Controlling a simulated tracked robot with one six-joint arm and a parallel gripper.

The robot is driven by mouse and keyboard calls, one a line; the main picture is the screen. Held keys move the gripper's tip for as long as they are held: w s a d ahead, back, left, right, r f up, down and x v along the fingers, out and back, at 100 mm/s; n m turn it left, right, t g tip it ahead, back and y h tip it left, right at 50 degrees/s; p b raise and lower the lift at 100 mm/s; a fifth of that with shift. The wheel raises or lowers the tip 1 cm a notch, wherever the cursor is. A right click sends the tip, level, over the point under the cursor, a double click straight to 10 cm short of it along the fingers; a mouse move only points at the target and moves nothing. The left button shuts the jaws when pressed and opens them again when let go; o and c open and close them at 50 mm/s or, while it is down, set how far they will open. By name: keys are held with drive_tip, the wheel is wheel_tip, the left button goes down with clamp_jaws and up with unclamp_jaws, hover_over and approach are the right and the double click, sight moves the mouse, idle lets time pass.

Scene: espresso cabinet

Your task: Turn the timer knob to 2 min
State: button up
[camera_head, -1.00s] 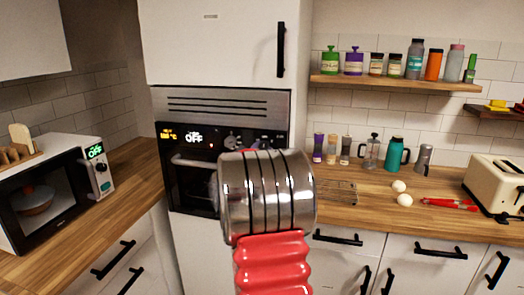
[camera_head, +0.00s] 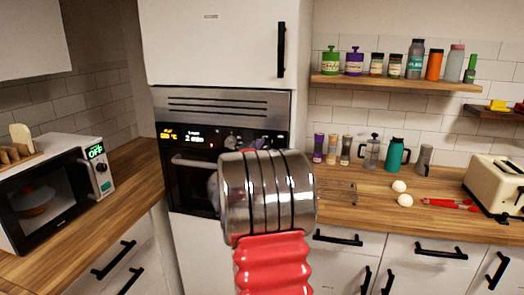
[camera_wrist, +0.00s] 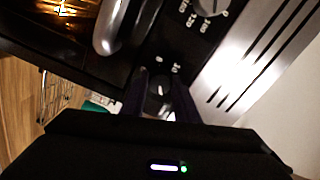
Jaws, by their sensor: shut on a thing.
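The built-in oven (camera_head: 180,185) has a black control panel with a lit display (camera_head: 195,136). The display shows a short white line ending in "min"; its digit is too small to read surely. In the wrist view my gripper (camera_wrist: 160,78) has its two dark fingers on either side of a small dark knob (camera_wrist: 158,88) with a white mark, and is shut on it. A second, larger knob (camera_wrist: 207,6) shows farther up.
The oven's bar handle (camera_wrist: 115,30) lies close beside my gripper in the wrist view. A microwave (camera_head: 60,190) stands on the left counter. A wire rack (camera_head: 338,193), two eggs and a toaster (camera_head: 498,185) are on the right counter.

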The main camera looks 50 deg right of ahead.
drive_tip(key=shift+s+f, duration=0.1)
drive_tip(key=shift+f, duration=0.1)
drive_tip(key=o, duration=1.1)
drive_tip(key=shift+r, duration=0.1)
drive_tip(key=shift+c, duration=0.2)
drive_tip(key=v, duration=1.3)
drive_tip(key=shift+s+a, duration=0.15)
drive_tip(key=shift+a, duration=0.15)
